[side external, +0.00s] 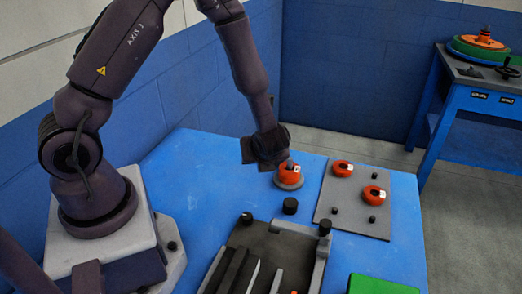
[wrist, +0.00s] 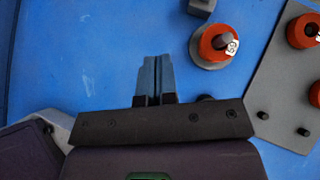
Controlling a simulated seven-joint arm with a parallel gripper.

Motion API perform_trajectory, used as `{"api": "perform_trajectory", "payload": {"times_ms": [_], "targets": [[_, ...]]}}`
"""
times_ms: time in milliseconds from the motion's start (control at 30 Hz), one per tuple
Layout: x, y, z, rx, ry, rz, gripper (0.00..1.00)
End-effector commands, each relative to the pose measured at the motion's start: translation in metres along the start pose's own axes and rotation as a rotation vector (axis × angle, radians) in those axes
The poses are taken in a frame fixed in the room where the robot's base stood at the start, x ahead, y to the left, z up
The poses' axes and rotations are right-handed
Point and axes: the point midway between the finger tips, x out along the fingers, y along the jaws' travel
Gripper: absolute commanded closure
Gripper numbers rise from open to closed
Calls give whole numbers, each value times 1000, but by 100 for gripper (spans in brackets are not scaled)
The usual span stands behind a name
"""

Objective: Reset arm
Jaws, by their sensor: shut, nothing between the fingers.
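My gripper (wrist: 155,82) is shut in the wrist view, with its two blue-grey fingers side by side and nothing held. In the side external view my gripper (side external: 264,160) hangs above the blue table (side external: 200,172), and its fingertips cannot be made out there. An orange knob on a grey round base (side external: 289,176) stands just right of and below the gripper in the side external view. The orange knob also shows in the wrist view (wrist: 210,45), up and to the right of the fingers and apart from them.
A grey panel (side external: 330,217) with two orange knobs and small black pegs lies at the table's right. A black cylinder (side external: 290,206) stands near the middle. A dark fixture (side external: 262,243) and a green block (side external: 380,285) are at the front. The table's left part is clear.

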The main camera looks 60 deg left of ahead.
Motion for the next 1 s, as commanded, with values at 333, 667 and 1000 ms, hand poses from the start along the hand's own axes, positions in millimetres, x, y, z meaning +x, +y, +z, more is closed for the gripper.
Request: {"api": "perform_trajectory", "payload": {"times_ms": [333, 667, 1000], "targets": [[-32, 7, -3, -54, 14, 24, 100], [-67, 63, 19, -643, 93, 304, 100], [-153, 94, 53, -1467, 356, 436, 100]]}}
